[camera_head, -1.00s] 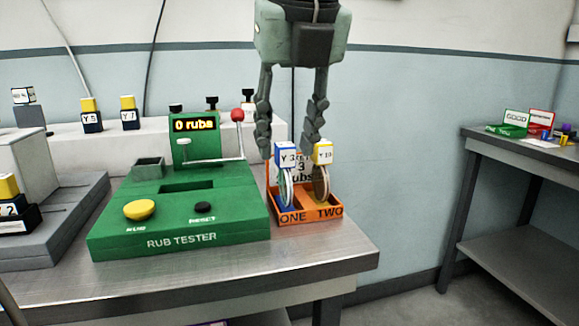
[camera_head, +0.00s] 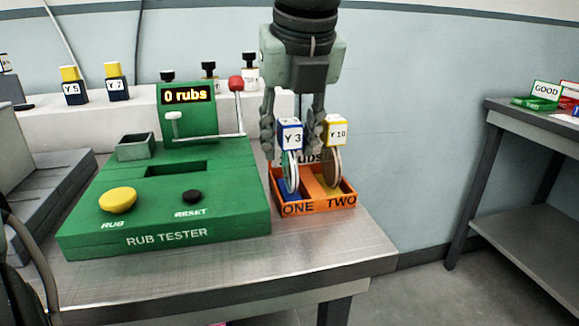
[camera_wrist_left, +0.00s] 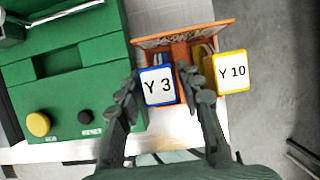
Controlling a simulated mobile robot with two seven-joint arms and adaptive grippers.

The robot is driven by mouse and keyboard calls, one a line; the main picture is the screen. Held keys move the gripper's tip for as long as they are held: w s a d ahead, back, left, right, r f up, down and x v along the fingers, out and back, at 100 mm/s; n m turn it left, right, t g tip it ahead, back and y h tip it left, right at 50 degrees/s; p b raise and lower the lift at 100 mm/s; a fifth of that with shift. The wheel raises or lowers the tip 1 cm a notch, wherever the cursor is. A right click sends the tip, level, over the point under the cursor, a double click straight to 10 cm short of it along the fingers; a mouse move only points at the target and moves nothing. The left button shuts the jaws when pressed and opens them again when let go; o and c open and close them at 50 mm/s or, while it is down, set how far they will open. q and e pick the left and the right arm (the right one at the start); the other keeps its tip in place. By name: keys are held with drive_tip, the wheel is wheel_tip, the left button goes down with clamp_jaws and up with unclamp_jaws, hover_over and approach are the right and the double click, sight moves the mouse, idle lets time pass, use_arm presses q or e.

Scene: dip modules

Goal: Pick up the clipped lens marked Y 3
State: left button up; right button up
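The clipped lens marked Y 3 (camera_head: 290,136) has a blue-edged white label over a round disc. It stands upright in the ONE compartment of the orange tray (camera_head: 313,208). The lens marked Y 10 (camera_head: 334,134), with a yellow clip, stands beside it in the TWO compartment. My left gripper (camera_head: 293,148) points down from above and is open, its fingers on either side of the Y 3 clip. One finger is between Y 3 and Y 10 (camera_wrist_left: 232,72).
The green rub tester (camera_head: 165,215), reading 0 rubs, with a red-knobbed lever (camera_head: 236,84), stands close left of the tray. Modules Y 5 (camera_head: 72,88) and Y 7 (camera_head: 116,84) stand on a white ledge behind. Another table (camera_head: 530,150) is at right.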

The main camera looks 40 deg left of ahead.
use_arm(q)
drive_tip(key=shift+w+f, duration=0.1)
drive_tip(key=shift+f, duration=0.15)
clamp_jaws()
drive_tip(key=shift+a+r, duration=0.1)
drive_tip(key=shift+r, duration=0.05)
